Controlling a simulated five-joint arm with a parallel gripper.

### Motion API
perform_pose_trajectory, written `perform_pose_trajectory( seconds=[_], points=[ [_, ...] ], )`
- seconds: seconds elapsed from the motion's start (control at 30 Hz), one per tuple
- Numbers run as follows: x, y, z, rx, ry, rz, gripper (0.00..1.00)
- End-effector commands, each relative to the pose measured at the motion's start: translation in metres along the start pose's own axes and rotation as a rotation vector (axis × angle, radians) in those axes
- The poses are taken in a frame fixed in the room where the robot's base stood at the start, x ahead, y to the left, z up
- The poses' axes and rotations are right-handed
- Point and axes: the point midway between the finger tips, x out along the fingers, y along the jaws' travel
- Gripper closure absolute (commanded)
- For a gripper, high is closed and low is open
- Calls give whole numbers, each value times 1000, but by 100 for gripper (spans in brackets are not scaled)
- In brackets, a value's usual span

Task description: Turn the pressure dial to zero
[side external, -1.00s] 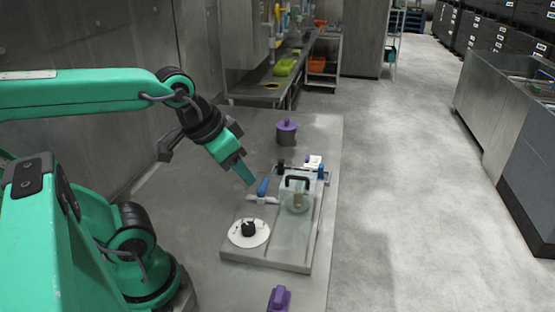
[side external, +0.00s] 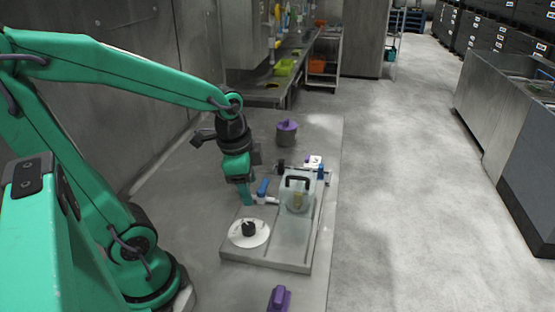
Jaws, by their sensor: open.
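The pressure dial is a white disc (side external: 262,239) with a black knob (side external: 249,228) at its middle. It lies at the front left of a grey base plate (side external: 275,262). I cannot read any marks on the dial from here. My gripper (side external: 246,200) is open and points down, above and just behind the dial, close to the left of a blue-handled valve (side external: 262,187). I see nothing between its fingers, and it appears apart from the knob. One finger is partly hidden by the other.
A clear box with a black handle (side external: 297,182) stands on the plate right of the dial. A purple-lidded pot (side external: 287,133) stands behind, and a purple object (side external: 279,298) lies in front. The table (side external: 200,225) left of the plate is clear.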

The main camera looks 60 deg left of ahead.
Motion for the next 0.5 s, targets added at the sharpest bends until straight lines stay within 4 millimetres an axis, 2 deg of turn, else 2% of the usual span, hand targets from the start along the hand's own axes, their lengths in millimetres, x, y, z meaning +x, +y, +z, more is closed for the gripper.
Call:
perform_pose_trajectory(
  seconds=[0.23, 0.5],
  points=[
    [39, -10, 11, 244, -88, 95, 46],
    [58, -14, 17, 376, -116, 151, 46]
  ],
)
